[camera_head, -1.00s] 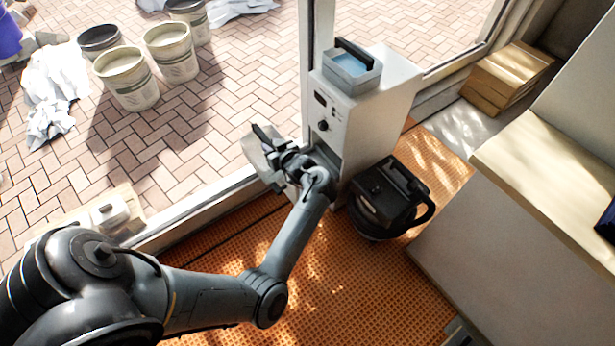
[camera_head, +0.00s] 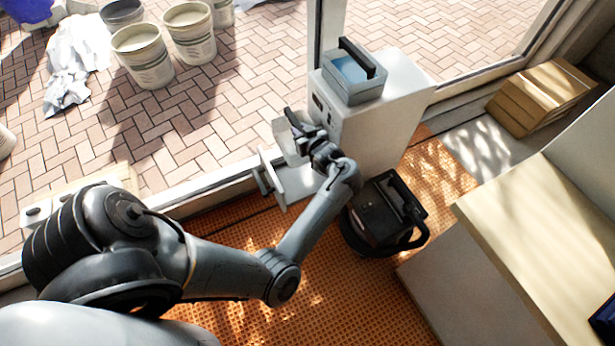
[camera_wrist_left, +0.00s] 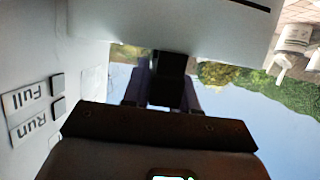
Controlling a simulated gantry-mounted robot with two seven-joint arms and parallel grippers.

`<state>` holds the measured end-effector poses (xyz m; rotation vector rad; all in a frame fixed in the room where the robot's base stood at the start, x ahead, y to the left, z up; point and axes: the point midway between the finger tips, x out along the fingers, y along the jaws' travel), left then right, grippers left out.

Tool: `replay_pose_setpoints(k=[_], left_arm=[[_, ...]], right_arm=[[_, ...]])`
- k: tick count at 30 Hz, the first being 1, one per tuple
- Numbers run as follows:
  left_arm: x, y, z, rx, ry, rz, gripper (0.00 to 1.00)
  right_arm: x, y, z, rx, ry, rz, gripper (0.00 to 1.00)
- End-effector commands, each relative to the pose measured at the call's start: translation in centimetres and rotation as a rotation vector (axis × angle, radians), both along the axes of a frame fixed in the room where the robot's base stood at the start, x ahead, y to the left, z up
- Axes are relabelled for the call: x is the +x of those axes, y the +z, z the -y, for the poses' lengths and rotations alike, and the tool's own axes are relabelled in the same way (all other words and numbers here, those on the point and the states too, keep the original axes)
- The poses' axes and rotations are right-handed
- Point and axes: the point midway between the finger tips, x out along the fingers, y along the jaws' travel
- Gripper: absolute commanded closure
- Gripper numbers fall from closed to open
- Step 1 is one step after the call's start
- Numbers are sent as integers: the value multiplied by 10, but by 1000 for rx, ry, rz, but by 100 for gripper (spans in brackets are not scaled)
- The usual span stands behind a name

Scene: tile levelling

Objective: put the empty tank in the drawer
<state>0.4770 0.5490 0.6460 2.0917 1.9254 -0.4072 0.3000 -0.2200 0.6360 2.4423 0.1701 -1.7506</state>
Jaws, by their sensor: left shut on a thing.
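My left gripper (camera_head: 300,130) is shut on the pale grey empty tank (camera_head: 285,139), holding it up beside the front of a white machine (camera_head: 385,125). In the left wrist view the tank (camera_wrist_left: 180,25) is a pale block at the top, with the dark gripper (camera_wrist_left: 168,85) below it; the exact grip is hard to see. The white drawer (camera_head: 290,186) sticks out low from the machine's front, below the held tank. Tank and drawer look apart. The drawer's inside is partly hidden by my arm. My right gripper is not in view.
A grey box with blue inside and dark handle (camera_head: 355,78) stands on the machine. A black vacuum-like unit (camera_head: 385,215) sits on the orange floor close to my forearm. "Full" and "Run" labels (camera_wrist_left: 35,110) show on the machine. A counter (camera_head: 530,230) stands at right.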

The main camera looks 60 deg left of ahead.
Motion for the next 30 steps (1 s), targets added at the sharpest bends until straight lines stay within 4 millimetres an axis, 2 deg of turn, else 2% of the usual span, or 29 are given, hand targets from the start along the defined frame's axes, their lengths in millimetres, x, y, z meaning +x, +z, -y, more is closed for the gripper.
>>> replay_pose_setpoints(k=[1, 12, 16, 25, 30], left_arm=[[-1, -14, 0, 1, 1, -2, 100], [0, -83, 0, 1, 1, -1, 100], [0, -101, 0, 1, 1, 0, 100], [0, -127, 0, 1, 1, -1, 100], [0, -154, -1, 1, 1, -3, 100]], right_arm=[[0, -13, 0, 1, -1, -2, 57], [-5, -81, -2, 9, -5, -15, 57], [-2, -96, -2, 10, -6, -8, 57], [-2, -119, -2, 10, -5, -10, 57], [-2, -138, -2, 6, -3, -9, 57]])
